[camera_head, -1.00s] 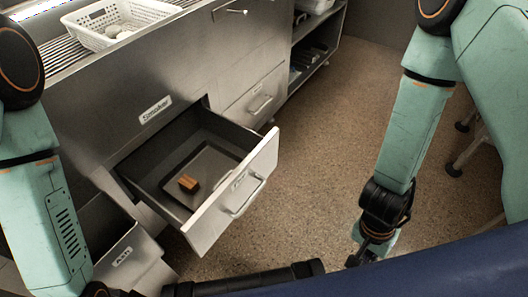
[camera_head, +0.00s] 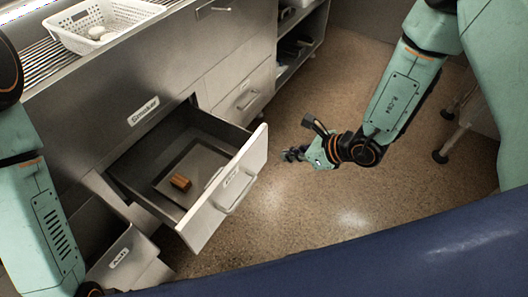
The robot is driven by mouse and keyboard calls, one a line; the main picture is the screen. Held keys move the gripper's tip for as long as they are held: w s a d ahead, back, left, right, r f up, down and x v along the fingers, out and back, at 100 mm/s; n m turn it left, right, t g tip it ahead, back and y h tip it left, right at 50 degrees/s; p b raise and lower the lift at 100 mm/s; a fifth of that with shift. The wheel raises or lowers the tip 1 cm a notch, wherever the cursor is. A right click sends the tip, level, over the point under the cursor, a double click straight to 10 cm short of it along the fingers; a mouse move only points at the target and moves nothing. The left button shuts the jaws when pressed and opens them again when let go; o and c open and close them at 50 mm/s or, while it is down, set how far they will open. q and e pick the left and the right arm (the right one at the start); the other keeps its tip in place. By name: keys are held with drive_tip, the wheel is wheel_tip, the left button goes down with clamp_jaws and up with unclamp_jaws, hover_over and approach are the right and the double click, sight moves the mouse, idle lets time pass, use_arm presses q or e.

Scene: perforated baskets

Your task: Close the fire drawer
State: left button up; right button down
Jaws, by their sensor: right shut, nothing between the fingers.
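The open drawer (camera_head: 228,190) is pulled far out of the grey metal cabinet below a label reading "Smoker". It has a bar handle (camera_head: 236,196) and a small label on its front; the label's wording is too small to read surely. Inside lies a dark tray (camera_head: 200,155) with a brown wooden block (camera_head: 180,182) on it. My right gripper (camera_head: 291,154) is shut and empty, to the right of the drawer front and apart from it in the picture, pointing toward it. My left arm comes in at the left edge; its gripper is not visible.
A lower-left open bin (camera_head: 122,258) with a label also sticks out from the cabinet. A shut drawer (camera_head: 243,97) is to the right. A white perforated basket (camera_head: 105,22) holding pale round items sits on the rack on top.

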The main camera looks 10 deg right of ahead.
sight(246, 154)
drive_tip(key=b+x, duration=0.1)
drive_tip(key=x, duration=0.3)
drive_tip(key=b+x, duration=0.1)
drive_tip(key=x, duration=0.3)
drive_tip(key=a+r+b+x, duration=0.1)
drive_tip(key=b+x, duration=0.1)
drive_tip(key=x, duration=0.1)
drive_tip(key=shift+w+a+f, duration=0.15)
drive_tip(key=shift+w+f, duration=0.05)
drive_tip(key=shift+w, duration=0.35)
drive_tip(key=shift+w+a, duration=0.45)
